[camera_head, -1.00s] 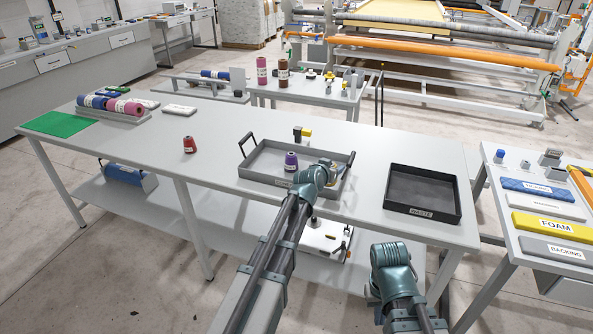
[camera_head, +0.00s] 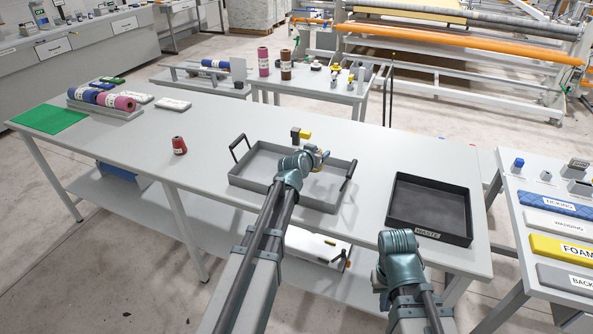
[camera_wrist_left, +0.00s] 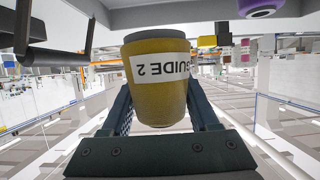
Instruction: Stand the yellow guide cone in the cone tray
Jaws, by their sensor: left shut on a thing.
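The yellow guide cone (camera_wrist_left: 158,85), labelled "GUIDE 2", is held between the fingers of my left gripper (camera_wrist_left: 160,108) in the left wrist view. In the head view my left gripper (camera_head: 318,156) is over the far side of the grey cone tray (camera_head: 247,184), which has dark handles at its ends. The cone is mostly hidden there by my wrist. A purple cone (camera_wrist_left: 262,7) shows at the top right of the wrist view and is hidden in the head view. I cannot tell whether the yellow cone touches the tray. My right gripper's fingers are not visible.
A red cone (camera_head: 179,146) stands on the table left of the tray. A black and yellow item (camera_head: 300,134) lies behind the tray. The dark waste tray (camera_head: 431,233) is to the right. Fabric rolls (camera_head: 104,99) and a green mat (camera_head: 48,118) are at the far left.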

